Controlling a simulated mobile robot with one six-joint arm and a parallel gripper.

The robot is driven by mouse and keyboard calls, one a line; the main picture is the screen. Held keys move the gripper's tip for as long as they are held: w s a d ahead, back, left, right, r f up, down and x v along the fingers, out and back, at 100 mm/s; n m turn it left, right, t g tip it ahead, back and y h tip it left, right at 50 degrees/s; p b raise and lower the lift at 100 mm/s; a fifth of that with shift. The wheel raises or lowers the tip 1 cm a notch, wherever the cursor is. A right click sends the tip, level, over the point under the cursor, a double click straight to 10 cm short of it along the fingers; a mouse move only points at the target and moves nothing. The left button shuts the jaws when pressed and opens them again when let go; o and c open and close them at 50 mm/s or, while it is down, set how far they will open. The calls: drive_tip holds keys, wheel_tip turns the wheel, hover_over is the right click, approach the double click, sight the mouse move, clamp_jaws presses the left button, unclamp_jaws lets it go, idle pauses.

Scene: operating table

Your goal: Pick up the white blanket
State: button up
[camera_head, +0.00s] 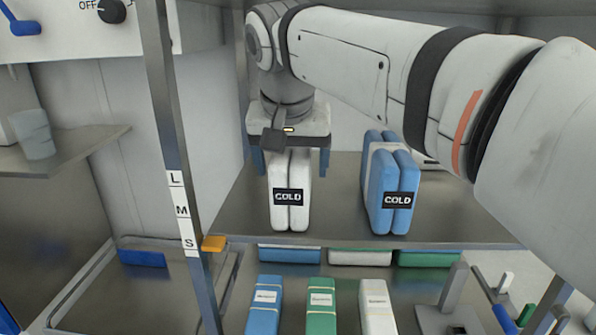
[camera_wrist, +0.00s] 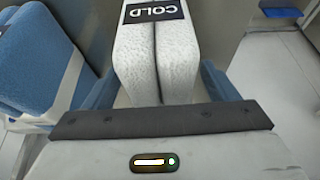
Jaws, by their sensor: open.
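The white blanket (camera_head: 289,190) is a folded, upright bundle with a black "COLD" label, standing on the upper metal shelf in the head view. It also shows in the wrist view (camera_wrist: 155,60), between my gripper's fingers. My gripper (camera_head: 290,160) is above and around the top of the blanket, with one blue finger on each side. It is open, with a small gap visible beside the blanket. The gripper body hides the blanket's top in the head view.
A blue folded blanket (camera_head: 390,190) with a "COLD" label stands just right on the same shelf (camera_head: 335,217). A metal post (camera_head: 178,150) with L, M, S labels rises at the left. Blue, green and white packs (camera_head: 321,305) stand on the level below.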

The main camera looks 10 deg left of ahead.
drive_tip(key=w, duration=0.2)
drive_tip(key=w+p, duration=0.1)
drive_tip(key=shift+w+a+f, duration=0.1)
drive_tip(key=shift+w+f, duration=0.25)
drive_tip(key=shift+f, duration=0.2)
drive_tip(key=shift+s, duration=0.1)
drive_tip(key=c, duration=1.2)
drive_tip(key=shift+c, duration=0.3)
drive_tip(key=shift+r, duration=0.25)
